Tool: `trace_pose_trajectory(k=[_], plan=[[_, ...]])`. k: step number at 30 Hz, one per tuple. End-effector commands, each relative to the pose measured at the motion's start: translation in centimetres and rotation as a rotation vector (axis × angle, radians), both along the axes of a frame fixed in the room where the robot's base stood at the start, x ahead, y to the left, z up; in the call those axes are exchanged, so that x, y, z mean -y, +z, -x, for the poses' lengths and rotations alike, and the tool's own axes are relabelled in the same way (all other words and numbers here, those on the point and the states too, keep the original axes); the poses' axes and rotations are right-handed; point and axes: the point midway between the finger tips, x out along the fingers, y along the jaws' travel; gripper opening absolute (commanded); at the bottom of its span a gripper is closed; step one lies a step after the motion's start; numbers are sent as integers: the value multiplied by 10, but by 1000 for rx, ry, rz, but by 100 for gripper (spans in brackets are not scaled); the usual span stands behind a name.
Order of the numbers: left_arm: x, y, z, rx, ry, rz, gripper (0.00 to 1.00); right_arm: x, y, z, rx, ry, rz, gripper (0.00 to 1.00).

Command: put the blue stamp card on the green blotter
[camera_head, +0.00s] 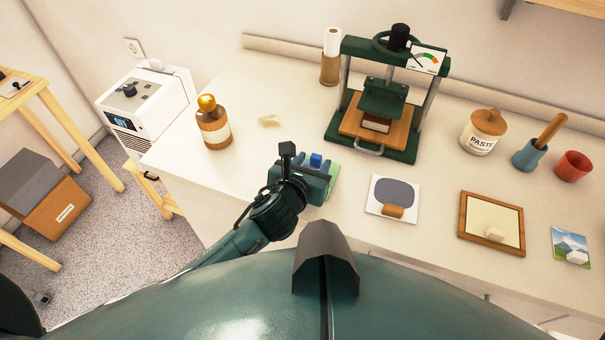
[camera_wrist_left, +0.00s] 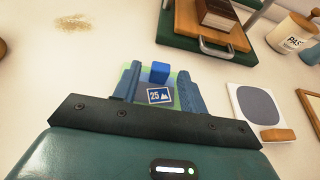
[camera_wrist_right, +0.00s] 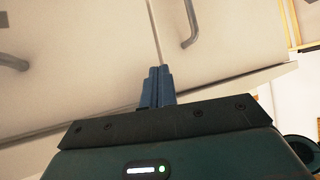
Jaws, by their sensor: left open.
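The blue stamp card (camera_wrist_left: 160,95) shows a white "25" and a mountain, with a blue block (camera_wrist_left: 160,72) at its far side. The block also shows in the head view (camera_head: 316,160). The green blotter (camera_wrist_left: 183,77) shows around the card, and its edge shows in the head view (camera_head: 334,171). The card appears to lie over the blotter; their contact is partly hidden. My left gripper (camera_wrist_left: 158,78) is open, its blue fingers on either side of the card and block, apart from the block. My right gripper (camera_wrist_right: 158,72) has its fingers together, empty, before a pale cabinet front.
A green press (camera_head: 385,100) stands behind. To the right lie a grey oval card (camera_head: 394,190), a wooden-framed print (camera_head: 487,218) and a mountain picture (camera_head: 570,243). A brown bottle (camera_head: 213,125) stands left.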

Motion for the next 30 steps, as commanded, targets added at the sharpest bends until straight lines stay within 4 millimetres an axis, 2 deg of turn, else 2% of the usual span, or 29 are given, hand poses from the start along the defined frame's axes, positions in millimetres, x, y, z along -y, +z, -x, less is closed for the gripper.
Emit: trace_pose_trajectory(k=[9,15,21,30], plan=[[-19,25,58,0,-2,0,42,2,1,0,-9,-7,4,0],[-29,37,87,-1,-1,-1,42,2,-2,2,-18,-10,4,0],[-33,43,98,-1,1,-1,42,2,-2,2,-18,-10,3,0],[-33,43,99,0,0,0,42,2,-1,3,-18,-11,2,0]])
